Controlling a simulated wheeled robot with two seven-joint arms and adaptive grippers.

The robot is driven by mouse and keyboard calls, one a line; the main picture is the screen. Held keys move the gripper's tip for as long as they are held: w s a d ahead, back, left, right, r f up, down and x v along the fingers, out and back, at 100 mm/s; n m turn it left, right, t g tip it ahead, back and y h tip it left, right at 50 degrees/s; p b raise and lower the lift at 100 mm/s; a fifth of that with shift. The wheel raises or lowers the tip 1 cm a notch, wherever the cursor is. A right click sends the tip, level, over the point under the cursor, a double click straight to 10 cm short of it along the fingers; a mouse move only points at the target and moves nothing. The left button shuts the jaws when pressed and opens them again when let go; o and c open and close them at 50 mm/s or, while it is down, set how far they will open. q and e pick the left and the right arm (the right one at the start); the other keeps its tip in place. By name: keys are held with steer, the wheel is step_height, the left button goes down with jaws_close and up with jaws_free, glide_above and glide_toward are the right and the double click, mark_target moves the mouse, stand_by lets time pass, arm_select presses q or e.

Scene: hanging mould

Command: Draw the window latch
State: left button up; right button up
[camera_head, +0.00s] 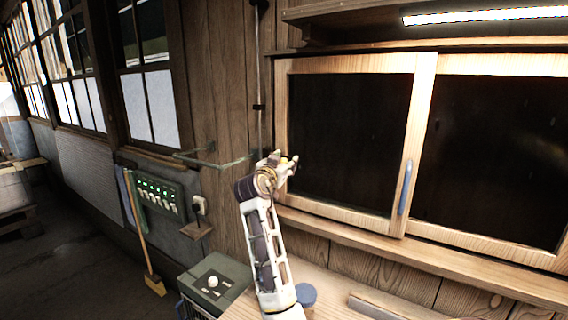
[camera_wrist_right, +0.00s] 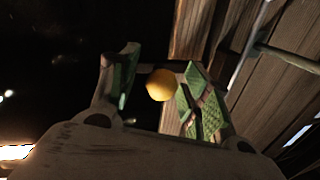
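The sliding window (camera_head: 424,110) has two pale wood-framed panes with dark glass, and a blue upright pull handle (camera_head: 405,187) on the middle stile. My right gripper (camera_head: 288,162) is at the lower left edge of the window frame, left of and apart from the blue handle. In the right wrist view the gripper (camera_wrist_right: 161,62) is open, its green-padded fingers apart. A round yellow knob (camera_wrist_right: 160,85) shows between them, with a small gap on each side; I cannot tell whether it is the latch. My left gripper is out of view.
A thin dark vertical rod (camera_head: 259,70) runs down the wall left of the window. Below are a green-lit panel (camera_head: 160,195), a broom (camera_head: 145,245), a grey box (camera_head: 215,275) and a wooden bench (camera_head: 335,290).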

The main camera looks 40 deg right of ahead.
steer(key=shift+a, duration=0.1)
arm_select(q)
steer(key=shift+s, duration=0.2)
arm_select(e)
steer(key=v, duration=1.2)
arm_select(q)
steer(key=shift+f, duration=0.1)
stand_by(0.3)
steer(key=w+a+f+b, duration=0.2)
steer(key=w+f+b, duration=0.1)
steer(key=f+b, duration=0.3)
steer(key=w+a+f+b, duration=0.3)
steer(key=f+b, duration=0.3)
steer(key=b, duration=0.1)
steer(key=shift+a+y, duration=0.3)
arm_select(e)
steer(key=w+a+m+g, duration=0.1)
steer(key=g, duration=0.1)
steer(key=w+a+m+g+h, duration=0.1)
steer(key=w+m+g, duration=0.1)
steer(key=w+a+m+g+h, duration=0.1)
steer(key=g, duration=0.1)
steer(key=shift+w+a+g, duration=0.1)
steer(key=shift+w+g, duration=0.1)
steer(key=shift+g, duration=0.1)
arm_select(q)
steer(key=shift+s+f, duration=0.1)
